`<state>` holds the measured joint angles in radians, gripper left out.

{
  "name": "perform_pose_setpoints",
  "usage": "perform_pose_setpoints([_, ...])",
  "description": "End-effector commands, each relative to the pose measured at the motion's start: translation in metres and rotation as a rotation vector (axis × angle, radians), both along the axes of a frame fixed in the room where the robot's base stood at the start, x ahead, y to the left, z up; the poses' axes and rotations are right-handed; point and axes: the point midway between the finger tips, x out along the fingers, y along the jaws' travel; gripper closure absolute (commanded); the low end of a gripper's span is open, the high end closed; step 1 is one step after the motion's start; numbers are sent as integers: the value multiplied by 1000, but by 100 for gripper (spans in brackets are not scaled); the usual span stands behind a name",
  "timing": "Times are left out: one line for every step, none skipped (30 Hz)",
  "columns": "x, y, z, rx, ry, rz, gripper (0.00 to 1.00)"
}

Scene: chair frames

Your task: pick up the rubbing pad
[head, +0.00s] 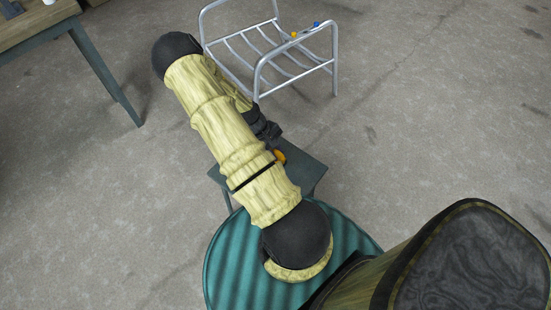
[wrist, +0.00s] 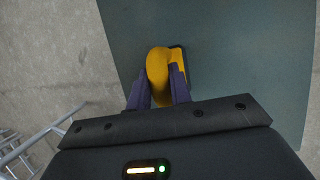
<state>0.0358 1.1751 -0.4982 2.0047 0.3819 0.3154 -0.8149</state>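The rubbing pad has a rounded yellow-orange grip and a dark base edge. In the wrist view the rubbing pad (wrist: 159,62) is over the dark grey-green top of a small table (wrist: 235,60). The two purple fingers of my gripper (wrist: 160,88) lie on either side of its grip, with orange filling the gap between them. I cannot tell whether they press on it. In the head view a bit of the orange pad (head: 280,157) shows beside my arm above the small table (head: 305,170); my arm hides much of both.
A silver metal chair frame (head: 270,58) stands just beyond the small table, with small blue and orange items on it. A wooden-topped table (head: 38,22) is at the upper left. Open concrete floor lies to the right.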

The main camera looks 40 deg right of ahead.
Motion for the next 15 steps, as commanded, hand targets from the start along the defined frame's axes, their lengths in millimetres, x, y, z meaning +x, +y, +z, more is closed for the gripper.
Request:
perform_pose_setpoints([0,0,0,0,0,0,97])
perform_pose_setpoints([0,0,0,1,0,0,100])
perform_pose_setpoints([0,0,0,0,0,0,100])
perform_pose_setpoints([0,0,0,0,0,0,100])
perform_pose_setpoints([0,0,0,0,0,0,100])
perform_pose_setpoints([0,0,0,1,0,0,100])
perform_pose_setpoints([0,0,0,1,0,0,100])
perform_pose_setpoints([0,0,0,1,0,0,100])
perform_pose_setpoints([0,0,0,0,0,0,100])
perform_pose_setpoints([0,0,1,0,0,0,100])
perform_pose_setpoints([0,0,2,0,0,0,100])
perform_pose_setpoints([0,0,5,0,0,0,100])
perform_pose_setpoints([0,0,7,0,-1,0,100])
perform_pose_setpoints([1,0,10,0,-1,0,100])
perform_pose_setpoints([1,0,15,0,-2,-1,100])
